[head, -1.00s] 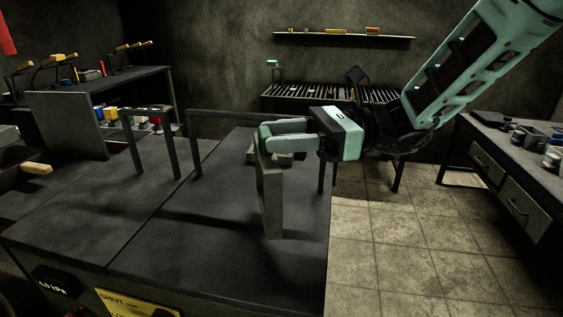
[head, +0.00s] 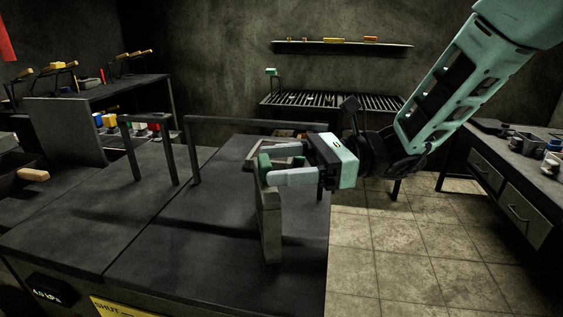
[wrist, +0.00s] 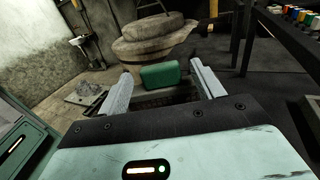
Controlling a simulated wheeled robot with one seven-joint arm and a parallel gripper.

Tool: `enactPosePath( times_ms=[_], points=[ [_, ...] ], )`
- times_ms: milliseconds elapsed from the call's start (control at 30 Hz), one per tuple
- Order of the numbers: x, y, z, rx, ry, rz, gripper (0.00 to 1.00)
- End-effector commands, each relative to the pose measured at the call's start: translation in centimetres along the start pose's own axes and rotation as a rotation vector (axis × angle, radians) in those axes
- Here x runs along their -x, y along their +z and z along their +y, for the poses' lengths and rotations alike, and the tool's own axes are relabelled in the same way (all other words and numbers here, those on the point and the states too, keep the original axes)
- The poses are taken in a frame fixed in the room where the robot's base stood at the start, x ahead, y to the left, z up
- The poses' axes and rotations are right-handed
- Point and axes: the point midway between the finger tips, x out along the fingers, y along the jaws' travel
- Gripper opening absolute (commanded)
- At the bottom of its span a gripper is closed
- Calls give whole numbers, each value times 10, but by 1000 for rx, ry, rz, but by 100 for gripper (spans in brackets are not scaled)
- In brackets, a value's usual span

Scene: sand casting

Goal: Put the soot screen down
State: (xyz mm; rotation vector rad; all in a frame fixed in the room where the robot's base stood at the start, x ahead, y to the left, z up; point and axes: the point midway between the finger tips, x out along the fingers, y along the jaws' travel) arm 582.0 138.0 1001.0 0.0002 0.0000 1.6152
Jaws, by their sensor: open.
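What I take to be the soot screen (head: 270,228) is a narrow grey upright panel on the dark bench, with a green grip at its top. Its lower edge appears to rest on the bench top. My gripper (head: 277,172) is level with the grip and reaches in from the right. In the wrist view, the green grip (wrist: 162,76) lies between my two spread fingers, with a gap on each side. My gripper is open. The panel's broad face is barely visible in the head view, and the panel is mostly hidden in the wrist view.
A pale square frame (head: 254,150) lies behind the panel. Dark metal hoops (head: 191,150) stand on the bench to the left. A side table (head: 510,165) with drawers is at right. A round stone-like body (wrist: 140,48) shows beyond my fingers.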

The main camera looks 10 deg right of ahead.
Motion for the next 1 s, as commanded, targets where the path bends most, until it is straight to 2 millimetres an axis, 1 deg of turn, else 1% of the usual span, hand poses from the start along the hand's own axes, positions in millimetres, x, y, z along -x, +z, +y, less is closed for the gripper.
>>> enactPosePath(
  times_ms=[67, 167, 267, 500, 600, 700, 833, 1000],
  points=[
    [0, 3, 0, 1, 0, 0, 67],
    [8, 3, -1, 0, -4, 0, 67],
    [25, 3, -1, 0, -6, 0, 67],
    [77, 3, -1, -1, -5, 0, 67],
    [95, 3, -1, -1, -5, 0, 67],
    [108, 3, -1, 0, -3, -1, 67],
    [118, 3, 0, 0, -1, 0, 67],
    [120, 2, 0, 1, 3, 2, 67]
  ],
)
